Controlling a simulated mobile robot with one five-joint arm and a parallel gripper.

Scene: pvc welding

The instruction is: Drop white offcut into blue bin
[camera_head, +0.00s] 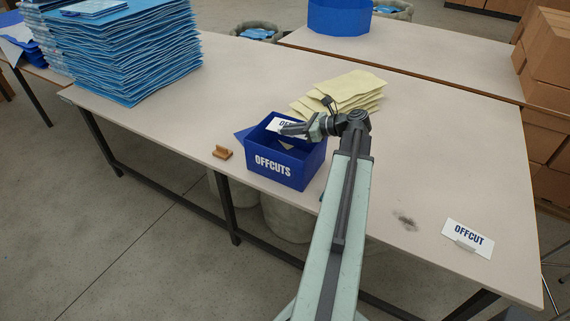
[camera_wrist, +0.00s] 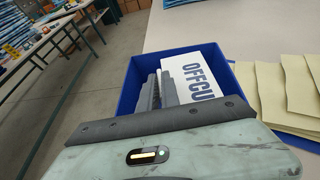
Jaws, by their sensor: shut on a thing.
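The white offcut (camera_head: 286,124), lettered "OFFCUT" in dark blue, is over the mouth of the blue bin (camera_head: 285,168). My gripper (camera_head: 292,129) is shut on the offcut and reaches over the bin from the right. In the wrist view the fingers (camera_wrist: 158,90) are at the offcut's left edge, and the offcut (camera_wrist: 195,80) is within the bin's outline. The blue bin's rim (camera_wrist: 129,85) shows around it. My gripper body hides the near part of the offcut and bin. I cannot tell whether the offcut touches the bin.
Yellowish sheets (camera_head: 350,90) lie behind the bin. A small brown block (camera_head: 222,152) sits left of it. Blue stacked sheets (camera_head: 125,50) fill the back left. The right tabletop is mostly clear.

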